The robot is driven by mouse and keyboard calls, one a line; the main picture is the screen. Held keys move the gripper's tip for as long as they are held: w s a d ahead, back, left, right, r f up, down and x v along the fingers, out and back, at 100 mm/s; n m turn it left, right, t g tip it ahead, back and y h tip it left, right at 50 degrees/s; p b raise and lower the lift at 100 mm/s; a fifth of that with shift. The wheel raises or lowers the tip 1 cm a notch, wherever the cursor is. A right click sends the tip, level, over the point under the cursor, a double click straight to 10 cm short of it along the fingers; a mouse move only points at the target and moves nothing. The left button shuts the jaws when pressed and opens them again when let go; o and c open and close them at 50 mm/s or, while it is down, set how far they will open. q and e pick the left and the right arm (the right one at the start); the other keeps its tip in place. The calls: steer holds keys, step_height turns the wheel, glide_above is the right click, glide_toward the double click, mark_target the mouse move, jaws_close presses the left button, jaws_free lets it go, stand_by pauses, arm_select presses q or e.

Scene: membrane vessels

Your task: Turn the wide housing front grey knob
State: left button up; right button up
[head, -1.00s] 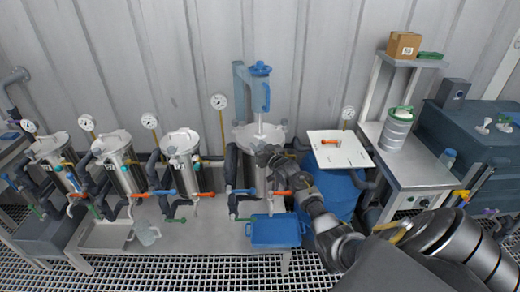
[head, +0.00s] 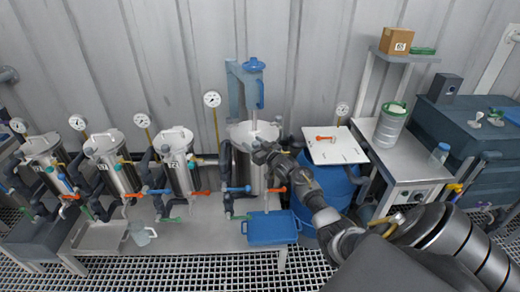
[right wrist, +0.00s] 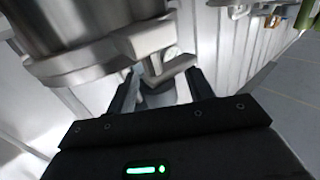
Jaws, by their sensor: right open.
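My right gripper (head: 259,151) is at the upper front right of this housing. In the right wrist view, the housing's metal body (right wrist: 85,25) fills the upper left. A light grey knob (right wrist: 150,38) with angled arms sits by its flange, ahead of my open right gripper (right wrist: 162,92). The knob's lower part shows between the fingertips; I cannot tell whether they touch it. My left gripper is not in view.
Three narrower vessels (head: 178,172) with gauges and coloured valve handles stand left. A blue drum (head: 335,188) with a white board (head: 337,150) on top stands right, close to my arm.

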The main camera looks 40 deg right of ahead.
steer(key=s+b, duration=0.1)
steer(key=s, duration=0.9)
steer(key=shift+a+b, duration=0.25)
steer(key=shift+b, duration=0.05)
steer(key=shift+s, duration=0.1)
stand_by(0.6)
